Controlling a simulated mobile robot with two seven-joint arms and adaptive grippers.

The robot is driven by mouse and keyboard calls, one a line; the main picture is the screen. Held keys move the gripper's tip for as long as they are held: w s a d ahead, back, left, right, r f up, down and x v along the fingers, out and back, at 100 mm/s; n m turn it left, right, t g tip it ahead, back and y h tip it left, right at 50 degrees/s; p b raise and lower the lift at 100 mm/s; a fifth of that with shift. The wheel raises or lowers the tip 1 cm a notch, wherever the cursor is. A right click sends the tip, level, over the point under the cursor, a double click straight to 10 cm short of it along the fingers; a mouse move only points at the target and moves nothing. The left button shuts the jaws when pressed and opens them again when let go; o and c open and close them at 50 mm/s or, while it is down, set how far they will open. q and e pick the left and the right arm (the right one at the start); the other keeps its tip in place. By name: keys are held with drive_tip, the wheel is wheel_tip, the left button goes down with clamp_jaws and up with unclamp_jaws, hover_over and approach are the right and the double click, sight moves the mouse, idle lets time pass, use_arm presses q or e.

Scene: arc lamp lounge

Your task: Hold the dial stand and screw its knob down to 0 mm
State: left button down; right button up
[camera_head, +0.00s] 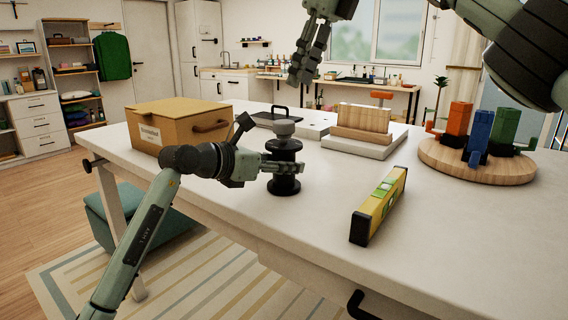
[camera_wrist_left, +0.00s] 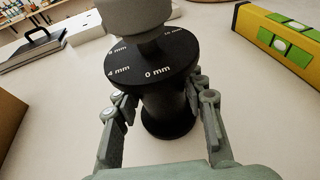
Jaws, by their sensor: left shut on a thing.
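The black spool-shaped dial stand (camera_head: 284,185) stands upright on the white table. Its grey knob (camera_head: 284,128) sits on top. In the left wrist view the stand's top disc (camera_wrist_left: 150,64) carries white marks, with 0 mm and 4 mm readable on the near side. The grey knob (camera_wrist_left: 138,14) is cut off by the top edge and no pointer shows on it. My left gripper (camera_head: 289,168) is shut on the narrow waist of the stand, below the disc. My right gripper (camera_head: 300,72) hangs above and behind the stand, fingers down, apart from the knob; its finger gap is unclear.
A yellow spirit level (camera_head: 380,205) lies right of the stand. A cardboard box (camera_head: 175,125) stands left, close to my left arm. A wooden block on a white base (camera_head: 362,145) and a round wooden board (camera_head: 470,165) with coloured pieces stand farther right. The front table is clear.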

sight(284, 121)
drive_tip(key=shift+o, duration=0.3)
drive_tip(key=shift+o, duration=1.1)
drive_tip(key=shift+f, duration=0.15)
drive_tip(key=o, duration=0.3)
drive_tip(key=f+n+y, duration=0.1)
drive_tip(key=f+y, duration=0.1)
drive_tip(key=w+f+n+y, duration=0.1)
drive_tip(key=f+y, duration=0.1)
drive_tip(key=f, duration=0.1)
drive_tip(key=f+n+g+y, duration=0.1)
drive_tip(key=f, duration=0.1)
drive_tip(key=shift+w+a+f+y, duration=0.15)
drive_tip(key=shift+w+f+y, duration=0.1)
drive_tip(key=shift+y, duration=0.15)
drive_tip(key=s+d+f+t+y, duration=0.2)
drive_tip(key=d+f+t+y, duration=0.1)
drive_tip(key=d+y, duration=0.5)
drive_tip(key=shift+n, duration=0.3)
drive_tip(key=x, duration=1.1)
drive_tip(key=shift+a, duration=0.3)
drive_tip(key=shift+w, duration=0.1)
drive_tip(key=c, duration=1.2)
